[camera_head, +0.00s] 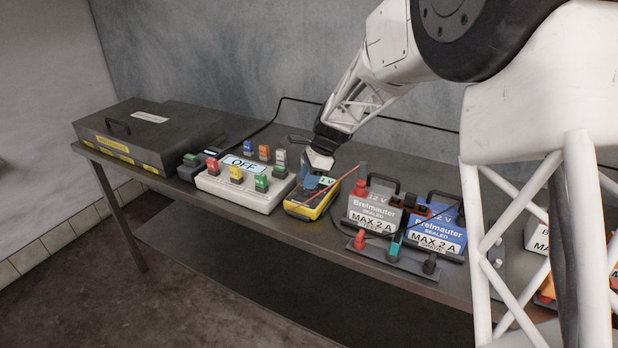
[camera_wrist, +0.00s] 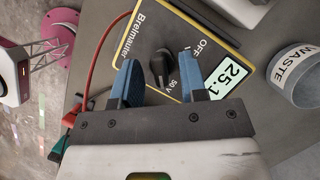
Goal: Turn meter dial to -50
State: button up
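The meter (camera_head: 300,213) is a yellow-edged box on the bench. In the wrist view its dark face (camera_wrist: 150,30) carries a black dial knob (camera_wrist: 162,68), "OFF" and "50 V" marks, and a pale display (camera_wrist: 228,80) reading 25.1. No -50 mark is readable. My gripper (camera_head: 315,178) is over the meter, pointing down. In the wrist view its two blue fingers (camera_wrist: 158,62) are apart, one on each side of the knob, with gaps visible between them and it. The fingers partly cover the meter face.
A white panel (camera_head: 225,191) with coloured switches and an "OFF" display stands left of the meter. Battery boxes (camera_head: 372,213) stand close on the right. A red lead (camera_wrist: 95,60) runs beside the meter. A "WASTE" bin (camera_wrist: 298,82) shows in the wrist view.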

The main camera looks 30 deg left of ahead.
grip_shut()
jog(key=shift+n, duration=0.4)
jog(key=n+g+h, duration=0.1)
jog(key=n, duration=0.3)
jog(key=shift+a, duration=0.1)
jog(key=n+h, duration=0.1)
jog(key=n, duration=0.1)
jog(key=n+h, duration=0.1)
jog(key=n, duration=0.2)
jog(key=shift+a+n+g, duration=0.1)
jog(key=shift+n+g, duration=0.2)
jog(key=n+h, duration=0.2)
jog(key=n, duration=0.3)
jog(key=shift+a+n+t+h, duration=0.1)
jog(key=shift+n+t+h, duration=0.35)
jog(key=shift+n, duration=0.75)
jog(key=shift+n+t+h, duration=0.35)
jog(key=shift+n+h, duration=0.1)
jog(key=shift+n, duration=0.75)
